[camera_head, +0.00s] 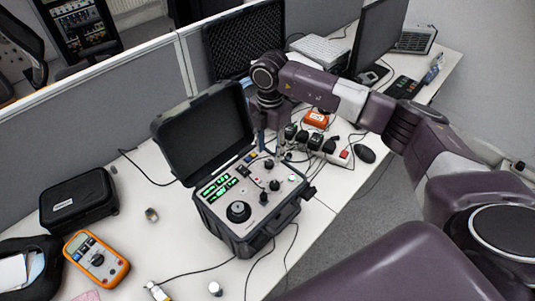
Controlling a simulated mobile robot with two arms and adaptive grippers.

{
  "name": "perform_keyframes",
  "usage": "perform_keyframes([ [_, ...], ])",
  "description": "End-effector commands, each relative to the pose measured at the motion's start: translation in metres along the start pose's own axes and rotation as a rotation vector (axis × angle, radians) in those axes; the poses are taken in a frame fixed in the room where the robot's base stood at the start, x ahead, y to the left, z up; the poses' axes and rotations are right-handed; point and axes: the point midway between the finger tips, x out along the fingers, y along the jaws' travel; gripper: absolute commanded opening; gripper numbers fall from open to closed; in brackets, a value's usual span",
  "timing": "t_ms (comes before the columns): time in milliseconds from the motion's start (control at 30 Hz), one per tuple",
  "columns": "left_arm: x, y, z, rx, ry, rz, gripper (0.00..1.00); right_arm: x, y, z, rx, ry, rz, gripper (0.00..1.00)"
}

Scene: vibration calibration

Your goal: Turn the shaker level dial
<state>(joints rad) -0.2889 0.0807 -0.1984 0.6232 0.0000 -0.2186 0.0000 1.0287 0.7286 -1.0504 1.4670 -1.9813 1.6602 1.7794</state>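The shaker is an open black case (256,244) on the white table, with a grey control panel holding green lit displays (214,188). A large black dial (238,211) sits at the panel's front left. Several smaller black knobs (274,185) sit farther right and back. I cannot read which one is labelled level. My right arm reaches in from the right and bends down behind the panel. Its gripper (282,152) is near the panel's back right edge, small and dark against cables and plugs; its finger opening cannot be made out. My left gripper is out of view.
The raised case lid (204,135) stands behind the panel. A power strip with plugs (326,149) and an orange device (316,118) lie behind right. An orange multimeter (96,260) and a black case (78,201) are at left. Loose cables run in front.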

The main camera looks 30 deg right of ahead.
Motion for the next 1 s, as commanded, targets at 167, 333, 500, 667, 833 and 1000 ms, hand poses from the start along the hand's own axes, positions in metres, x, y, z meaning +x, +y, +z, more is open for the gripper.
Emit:
perform_keyframes([
  [167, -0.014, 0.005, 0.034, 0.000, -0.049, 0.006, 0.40, 0.027, 0.000, -0.001, 0.001, 0.002, -0.002, 0.39],
  [333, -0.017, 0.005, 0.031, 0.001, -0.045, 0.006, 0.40, 0.043, 0.000, -0.001, -0.001, 0.002, -0.001, 0.39],
  [500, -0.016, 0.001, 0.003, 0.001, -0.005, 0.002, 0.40, 0.047, 0.001, -0.001, -0.001, 0.001, 0.002, 0.39],
  [667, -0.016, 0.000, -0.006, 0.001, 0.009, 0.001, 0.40, 0.047, 0.001, -0.001, -0.001, 0.001, 0.002, 0.36],
  [833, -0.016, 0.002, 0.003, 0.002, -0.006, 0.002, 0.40, 0.047, 0.001, -0.001, -0.001, 0.002, 0.002, 0.18],
  [1000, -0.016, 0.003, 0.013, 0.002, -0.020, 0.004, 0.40, 0.047, 0.001, -0.001, -0.001, 0.002, 0.002, 0.00],
])
